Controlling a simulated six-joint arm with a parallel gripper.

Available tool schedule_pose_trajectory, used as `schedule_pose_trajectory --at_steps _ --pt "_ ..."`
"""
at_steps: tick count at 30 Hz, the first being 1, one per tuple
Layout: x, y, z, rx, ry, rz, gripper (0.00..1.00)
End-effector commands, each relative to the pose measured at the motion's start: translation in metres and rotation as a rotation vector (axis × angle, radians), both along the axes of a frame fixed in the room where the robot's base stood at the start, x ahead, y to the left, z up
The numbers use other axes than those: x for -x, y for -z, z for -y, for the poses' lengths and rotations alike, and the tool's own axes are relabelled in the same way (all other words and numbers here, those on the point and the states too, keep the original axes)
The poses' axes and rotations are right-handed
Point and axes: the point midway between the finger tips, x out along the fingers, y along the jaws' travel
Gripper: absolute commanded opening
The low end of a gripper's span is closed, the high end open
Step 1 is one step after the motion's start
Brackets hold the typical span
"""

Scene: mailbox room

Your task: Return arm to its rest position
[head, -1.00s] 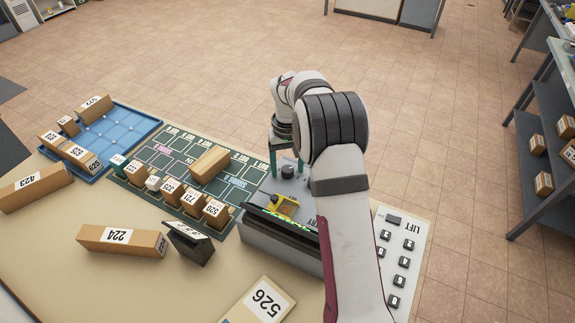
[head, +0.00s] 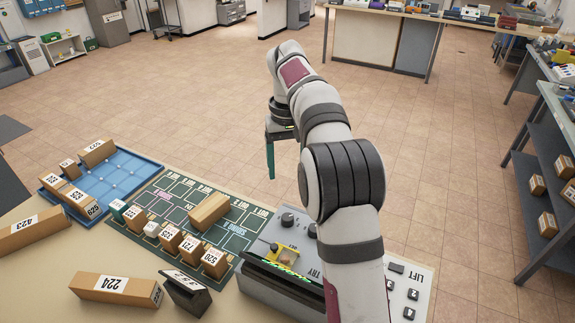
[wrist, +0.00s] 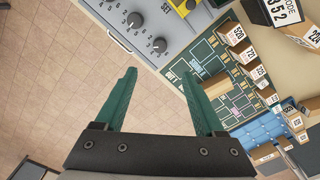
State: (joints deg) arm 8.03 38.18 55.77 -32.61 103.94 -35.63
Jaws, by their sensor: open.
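My gripper (head: 282,160) hangs above and beyond the far edge of the table in the head view, with its green fingers pointing down. In the wrist view my gripper (wrist: 160,95) shows two green fingers spread wide with nothing between them. The arm reaches up from the lower right of the head view, bent at the elbow. The gripper is apart from the table and its objects.
Below stand a grey control box (head: 262,282) with knobs, a green marked mat (head: 160,200) with several small boxes, and a blue tray (head: 130,171). Long boxes (head: 112,289) lie in front. Open floor lies beyond the table.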

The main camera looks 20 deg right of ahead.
Motion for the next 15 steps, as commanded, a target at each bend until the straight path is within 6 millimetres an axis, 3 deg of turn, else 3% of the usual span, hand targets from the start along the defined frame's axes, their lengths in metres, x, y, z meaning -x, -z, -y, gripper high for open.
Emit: schedule_pose_trajectory --at_steps 10,11,13,15 --pt "0.008 -0.005 -0.004 -0.004 0.007 -0.001 0.71" --pt "0.016 -0.009 -0.008 -0.009 0.015 0.0 0.71" --pt "0.05 -0.024 -0.023 -0.026 0.049 -0.002 0.71" --pt "0.104 -0.035 -0.043 -0.051 0.105 -0.005 0.71"
